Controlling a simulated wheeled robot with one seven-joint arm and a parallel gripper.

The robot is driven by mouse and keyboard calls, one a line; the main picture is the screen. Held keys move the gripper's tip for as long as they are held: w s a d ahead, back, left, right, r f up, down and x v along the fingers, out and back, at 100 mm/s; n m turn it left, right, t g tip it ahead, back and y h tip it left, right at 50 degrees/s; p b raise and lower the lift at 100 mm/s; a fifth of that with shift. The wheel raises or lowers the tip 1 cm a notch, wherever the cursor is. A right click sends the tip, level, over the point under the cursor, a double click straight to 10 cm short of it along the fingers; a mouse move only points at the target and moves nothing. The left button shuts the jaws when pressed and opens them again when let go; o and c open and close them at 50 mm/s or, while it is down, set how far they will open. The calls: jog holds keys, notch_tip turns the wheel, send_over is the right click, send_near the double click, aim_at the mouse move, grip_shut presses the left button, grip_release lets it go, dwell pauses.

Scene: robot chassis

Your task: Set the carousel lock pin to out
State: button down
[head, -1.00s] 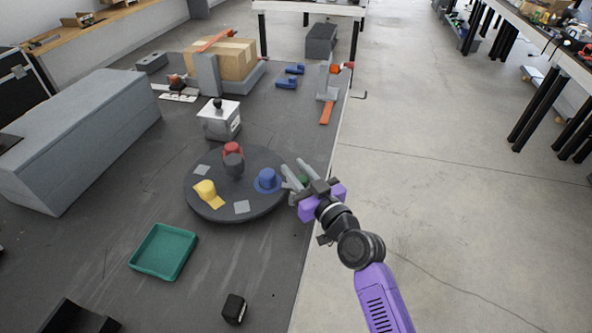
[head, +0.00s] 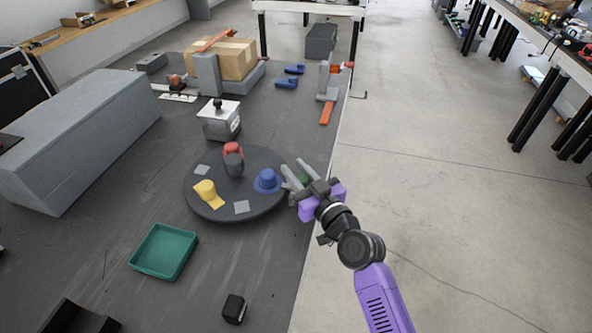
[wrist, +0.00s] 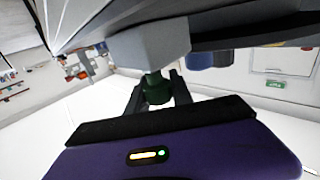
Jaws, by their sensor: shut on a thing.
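The carousel (head: 222,207) is a dark round turntable on the grey work surface in the head view. A dark green knob (wrist: 157,88), which looks like the lock pin's handle, is between my gripper's fingers in the wrist view, just below a grey block (wrist: 150,42). My gripper (head: 297,170) is at the carousel's right edge and is shut on this knob. The green also shows between the fingers in the head view (head: 304,181). The pin's shaft is hidden, so I cannot tell how far out it sits.
A blue piece (head: 267,180), a yellow piece (head: 205,191) and a red-and-dark piece (head: 233,160) stand on the carousel. A grey box with a black knob (head: 220,121) is behind it. A green tray (head: 164,251) lies at front left.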

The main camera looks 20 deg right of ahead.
jog(key=shift+s+d+f+b, duration=0.15)
jog(key=shift+s+d+b, duration=0.05)
jog(key=shift+d+b, duration=0.2)
jog(key=shift+s+d+b, duration=0.8)
jog(key=shift+d+b, duration=0.1)
jog(key=shift+d, duration=0.1)
jog(key=c, duration=1.1)
grip_release()
jog(key=shift+d, duration=0.1)
jog(key=shift+s+d+b, duration=0.15)
jog(key=shift+s+d, duration=0.05)
jog(key=shift+s, duration=1.1)
jog(key=shift+s+d+b, duration=0.15)
jog(key=shift+s, duration=1.15)
jog(key=shift+s+d+b, duration=0.15)
jog(key=shift+s+d, duration=0.05)
jog(key=shift+s, duration=1.1)
